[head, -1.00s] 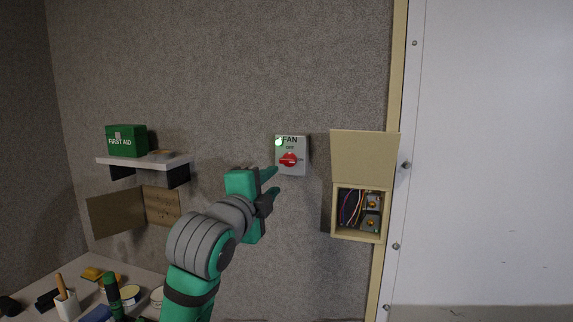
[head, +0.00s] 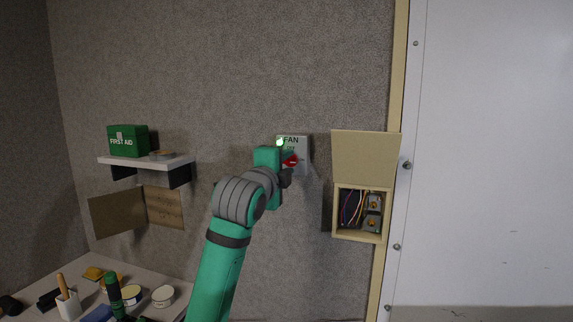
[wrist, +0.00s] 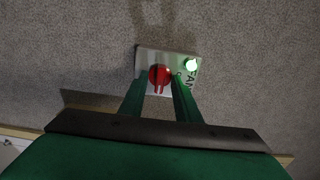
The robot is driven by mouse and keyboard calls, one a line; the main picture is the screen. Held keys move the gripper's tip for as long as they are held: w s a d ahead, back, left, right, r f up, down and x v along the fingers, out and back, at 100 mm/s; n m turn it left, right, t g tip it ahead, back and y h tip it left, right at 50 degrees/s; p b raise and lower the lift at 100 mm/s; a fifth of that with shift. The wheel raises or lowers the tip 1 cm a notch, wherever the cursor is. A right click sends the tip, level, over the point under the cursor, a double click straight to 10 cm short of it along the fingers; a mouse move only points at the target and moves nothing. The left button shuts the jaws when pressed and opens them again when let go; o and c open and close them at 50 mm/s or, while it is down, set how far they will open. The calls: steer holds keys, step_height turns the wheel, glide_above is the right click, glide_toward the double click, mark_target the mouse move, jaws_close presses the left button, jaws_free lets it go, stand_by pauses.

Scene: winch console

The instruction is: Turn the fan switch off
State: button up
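The fan switch is a pale plate (head: 304,152) on the wall, marked FAN, with a red rotary knob (head: 291,161) and a green lamp (head: 280,142) that is lit. In the wrist view the plate lies straight ahead, with the red knob (wrist: 159,74) and bright lamp (wrist: 191,65) in sight. My gripper (wrist: 160,90) is open, its two green fingers reaching toward the plate, one on each side of the knob. I cannot tell whether they touch it. In the head view my gripper hides the plate's lower left, and the knob's exact setting is unclear.
An open box with wires (head: 359,210) and a raised lid (head: 365,158) is on the wall to the right. A shelf (head: 146,161) with a green first aid box (head: 128,141) is to the left. Several items stand on the table below.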

steer(key=shift+w+d, duration=0.1)
steer(key=shift+w, duration=0.15)
jaws_close()
